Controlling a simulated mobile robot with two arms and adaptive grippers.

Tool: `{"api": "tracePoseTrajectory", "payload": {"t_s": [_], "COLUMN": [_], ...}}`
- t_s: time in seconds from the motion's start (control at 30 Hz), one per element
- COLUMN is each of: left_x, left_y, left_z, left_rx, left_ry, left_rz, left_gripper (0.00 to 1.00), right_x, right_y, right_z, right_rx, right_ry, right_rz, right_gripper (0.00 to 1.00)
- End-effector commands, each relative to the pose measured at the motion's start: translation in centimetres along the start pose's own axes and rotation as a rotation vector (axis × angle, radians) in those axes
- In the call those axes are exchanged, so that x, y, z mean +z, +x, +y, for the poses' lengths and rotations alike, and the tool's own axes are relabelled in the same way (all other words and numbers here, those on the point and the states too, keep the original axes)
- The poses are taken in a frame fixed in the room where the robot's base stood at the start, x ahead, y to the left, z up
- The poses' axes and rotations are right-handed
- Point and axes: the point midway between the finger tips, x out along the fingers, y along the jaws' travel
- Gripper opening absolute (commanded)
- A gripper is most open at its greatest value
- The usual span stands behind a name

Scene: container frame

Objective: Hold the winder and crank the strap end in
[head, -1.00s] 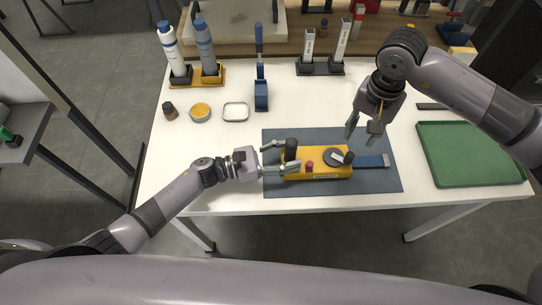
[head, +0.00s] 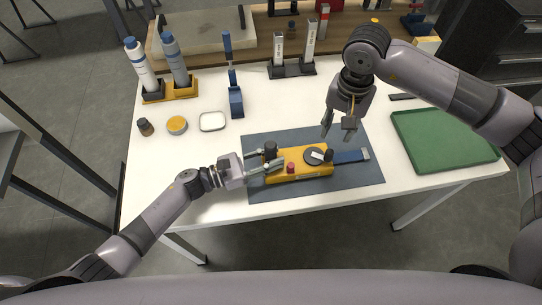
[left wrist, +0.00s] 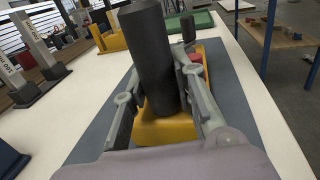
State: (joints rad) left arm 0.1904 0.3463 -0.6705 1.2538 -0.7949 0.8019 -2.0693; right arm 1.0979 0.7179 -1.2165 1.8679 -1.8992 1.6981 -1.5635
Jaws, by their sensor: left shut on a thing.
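The yellow winder (head: 300,168) lies on the dark grey mat (head: 265,191), with a black upright grip (head: 270,149), a red knob (head: 291,168) and a crank disc with a dark crank knob (head: 329,155). The blue strap (head: 349,156) comes out at its right side, ending in a pale end piece (head: 365,154). My left gripper (head: 268,162) is shut on the winder at the black grip, which stands between its fingers in the left wrist view (left wrist: 152,55). My right gripper (head: 337,133) is open and empty above the crank knob, apart from it.
A green tray (head: 445,163) lies at the right. Two bottles in a yellow rack (head: 183,95), a small jar (head: 145,127), a round tin (head: 177,125), a white dish (head: 212,121) and a blue tool (head: 236,99) stand at the left. A dark stand (head: 291,70) is behind.

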Motion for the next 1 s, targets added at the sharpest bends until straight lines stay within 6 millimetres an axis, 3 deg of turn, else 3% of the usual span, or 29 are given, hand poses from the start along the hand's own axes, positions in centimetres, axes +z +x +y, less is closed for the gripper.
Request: {"api": "tracePoseTrajectory", "payload": {"t_s": [0.17, 0.63, 0.73, 0.83, 1.0], "left_x": [-0.02, -0.03, -0.04, -0.04, -0.04], "left_y": [-0.02, -0.03, -0.03, -0.03, -0.03], "left_z": [0.01, 0.01, 0.01, 0.01, 0.01], "left_rx": [0.0, 0.0, 0.0, 0.0, 0.0], "left_ry": [0.0, 0.0, 0.0, 0.0, 0.0], "left_rz": [0.001, 0.001, 0.001, 0.001, 0.001], "left_gripper": [0.0, 0.0, 0.0, 0.0, 0.0], "right_x": [0.0, 0.0, 0.0, 0.0, 0.01], "right_y": [0.0, 0.0, 0.0, -0.01, -0.32], "right_z": [0.0, 0.0, 0.0, 0.0, -0.03], "right_rx": [0.0, 0.0, 0.0, 0.0, -0.001], "right_ry": [0.0, 0.0, 0.0, -0.003, -0.126], "right_rz": [0.0, 0.0, 0.0, 0.0, 0.0], "right_gripper": [0.33, 0.33, 0.4, 0.4, 0.4]}}
